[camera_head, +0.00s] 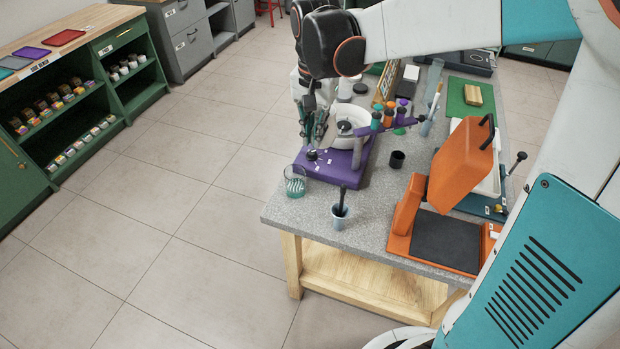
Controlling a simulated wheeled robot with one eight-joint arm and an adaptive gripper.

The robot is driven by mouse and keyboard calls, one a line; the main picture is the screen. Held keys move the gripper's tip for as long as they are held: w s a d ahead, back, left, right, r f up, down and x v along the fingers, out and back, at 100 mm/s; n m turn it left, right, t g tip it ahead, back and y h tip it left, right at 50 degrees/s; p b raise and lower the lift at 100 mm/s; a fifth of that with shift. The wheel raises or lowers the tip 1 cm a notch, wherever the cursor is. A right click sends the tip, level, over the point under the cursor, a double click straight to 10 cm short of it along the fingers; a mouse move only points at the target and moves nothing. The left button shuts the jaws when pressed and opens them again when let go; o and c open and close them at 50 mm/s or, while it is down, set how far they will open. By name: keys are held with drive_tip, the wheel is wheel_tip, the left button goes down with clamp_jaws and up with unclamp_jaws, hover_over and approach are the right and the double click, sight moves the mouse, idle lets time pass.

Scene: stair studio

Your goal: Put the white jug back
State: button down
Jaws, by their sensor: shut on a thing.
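My gripper (313,126) is over the left side of the purple device (327,168) on the grey table. Its dark fingers point down and are shut, close against the left side of a white rounded vessel (366,141), which looks like the white jug. The exact contact is small and partly hidden by the fingers. The vessel appears upright at the purple device; I cannot tell whether it rests on it. A grey round part shows at the vessel's front.
A glass beaker (295,182) and a pale cup with a dark stick (340,216) stand near the front edge. A black cup (397,159) and an orange press (460,174) are to the right. Bottles with orange and teal tops (383,118) crowd the vessel's right side. Open floor lies left.

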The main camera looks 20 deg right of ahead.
drive_tip(key=shift+w+f+b, duration=0.15)
drive_tip(key=shift+f+b, duration=0.25)
drive_tip(key=shift+f, duration=0.25)
drive_tip(key=shift+w+f+b, duration=0.15)
drive_tip(key=shift+f+b, duration=0.2)
drive_tip(key=shift+f, duration=0.25)
drive_tip(key=f+b, duration=0.1)
drive_tip(key=f, duration=0.2)
drive_tip(key=shift+w+f+b, duration=0.15)
drive_tip(key=shift+w+b, duration=0.05)
drive_tip(key=shift+b, duration=0.15)
wheel_tip(320, 180, down, 21)
drive_tip(key=b, duration=0.6)
drive_tip(key=shift+s+f+b, duration=0.1)
drive_tip(key=shift+b, duration=0.2)
